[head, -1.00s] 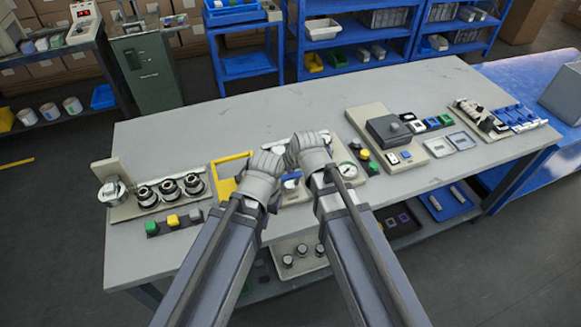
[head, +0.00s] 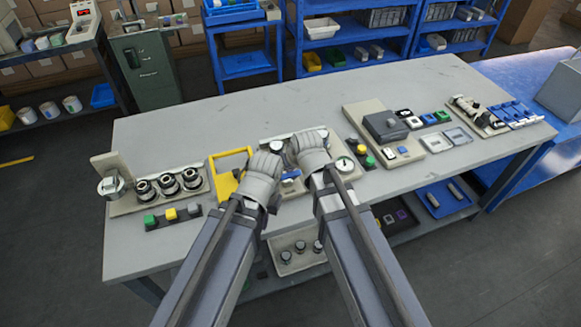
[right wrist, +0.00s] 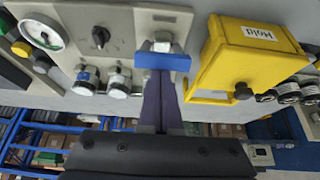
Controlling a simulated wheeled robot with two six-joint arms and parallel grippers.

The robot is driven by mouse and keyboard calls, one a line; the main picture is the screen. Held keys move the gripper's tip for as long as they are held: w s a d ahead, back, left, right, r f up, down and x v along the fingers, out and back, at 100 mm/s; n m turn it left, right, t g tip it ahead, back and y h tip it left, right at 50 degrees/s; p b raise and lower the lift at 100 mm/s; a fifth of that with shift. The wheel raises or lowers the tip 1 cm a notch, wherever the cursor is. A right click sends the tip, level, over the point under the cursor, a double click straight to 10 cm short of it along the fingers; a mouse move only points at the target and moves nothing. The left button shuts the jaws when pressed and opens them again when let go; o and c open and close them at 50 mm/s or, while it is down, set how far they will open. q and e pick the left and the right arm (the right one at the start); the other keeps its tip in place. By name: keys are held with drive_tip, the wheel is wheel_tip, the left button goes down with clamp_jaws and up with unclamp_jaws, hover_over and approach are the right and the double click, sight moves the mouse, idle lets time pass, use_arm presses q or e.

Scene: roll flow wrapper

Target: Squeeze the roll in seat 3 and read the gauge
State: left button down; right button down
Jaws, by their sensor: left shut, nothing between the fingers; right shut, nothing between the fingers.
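Three dark-and-silver rolls (head: 168,184) stand upright in a seat block at the left of the table in the head view. I cannot read seat numbers. A round white-faced gauge (head: 345,163) is on a panel right of my grippers, and it also shows in the right wrist view (right wrist: 40,33); its reading is too small to tell. My left gripper (head: 266,160) is shut over the panel's left part, fingertips not clear. My right gripper (right wrist: 163,77) is shut and empty, its tips at a blue bar (right wrist: 163,61) on a metal post; contact is unclear.
A yellow box (right wrist: 245,55) with a white label stands beside the blue bar. Two metal-ended cylinders (right wrist: 119,82) and a dark knob (right wrist: 98,38) are on the panel. Coloured buttons (head: 172,214) lie before the rolls. The back of the table (head: 230,115) is clear.

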drive_tip(key=shift+s+d+f, duration=0.1)
drive_tip(key=shift+s+f, duration=0.05)
drive_tip(key=shift+s, duration=0.3)
drive_tip(key=w+a+r+p, duration=0.1)
drive_tip(key=w+r+p, duration=0.1)
drive_tip(key=w+r, duration=0.15)
drive_tip(key=s+d+r+p, duration=0.2)
drive_tip(key=s+r+p, duration=0.3)
drive_tip(key=s+p, duration=0.1)
drive_tip(key=shift+s+r+p, duration=0.2)
drive_tip(key=shift+p, duration=0.15)
drive_tip(key=s+d+f+g+h, duration=0.2)
drive_tip(key=s+g, duration=0.4)
drive_tip(key=s, duration=0.7)
drive_tip(key=shift+d+f+h+b, duration=0.15)
drive_tip(key=shift+f+h+b, duration=0.25)
drive_tip(key=shift+f+h, duration=0.25)
idle(2.5)
